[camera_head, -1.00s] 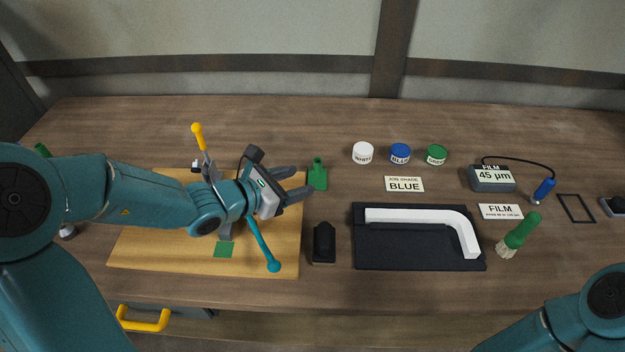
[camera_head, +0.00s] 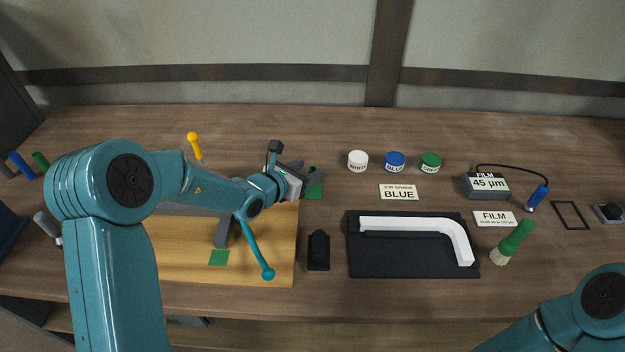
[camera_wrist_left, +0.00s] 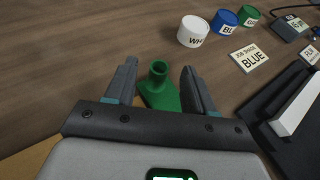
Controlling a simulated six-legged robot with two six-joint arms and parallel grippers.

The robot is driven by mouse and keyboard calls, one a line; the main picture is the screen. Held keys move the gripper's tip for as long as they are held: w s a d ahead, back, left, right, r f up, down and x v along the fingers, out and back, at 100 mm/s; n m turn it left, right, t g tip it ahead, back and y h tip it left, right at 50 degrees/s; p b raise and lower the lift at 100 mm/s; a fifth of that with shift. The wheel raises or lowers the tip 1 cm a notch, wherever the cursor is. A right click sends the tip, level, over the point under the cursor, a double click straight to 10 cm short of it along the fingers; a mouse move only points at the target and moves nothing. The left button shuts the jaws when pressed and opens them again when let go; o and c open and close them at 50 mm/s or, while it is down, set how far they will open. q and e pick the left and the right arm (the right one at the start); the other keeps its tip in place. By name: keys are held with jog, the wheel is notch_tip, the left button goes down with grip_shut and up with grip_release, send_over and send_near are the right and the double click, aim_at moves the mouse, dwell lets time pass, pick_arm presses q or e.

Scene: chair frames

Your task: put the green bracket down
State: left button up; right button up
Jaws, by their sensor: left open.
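The green bracket (camera_head: 315,184), with a flat base and a short round tube, appears to rest on the table at the right edge of the wooden board. My left gripper (camera_head: 308,172) is beside it and partly hides it in the head view. In the left wrist view the bracket (camera_wrist_left: 162,92) shows between the two spread fingers of my left gripper (camera_wrist_left: 160,70), with a gap on both sides. The left gripper is open and empty. My right arm shows at the lower right of the head view; its gripper is out of view.
White (camera_head: 358,161), blue (camera_head: 395,161) and green (camera_head: 430,162) pots stand right of the bracket, near a BLUE card (camera_head: 398,192). A black tray (camera_head: 375,268) holds a white bent tube (camera_head: 460,240). A black block (camera_head: 318,250) stands right of the wooden board (camera_head: 270,272).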

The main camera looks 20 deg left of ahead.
aim_at(313, 168)
pick_arm(q)
jog(key=x, duration=0.3)
jog(key=shift+w+f, duration=0.3)
jog(key=shift+s+d, duration=0.1)
jog(key=shift+c, duration=0.6)
grip_shut()
jog(key=shift+r, duration=0.15)
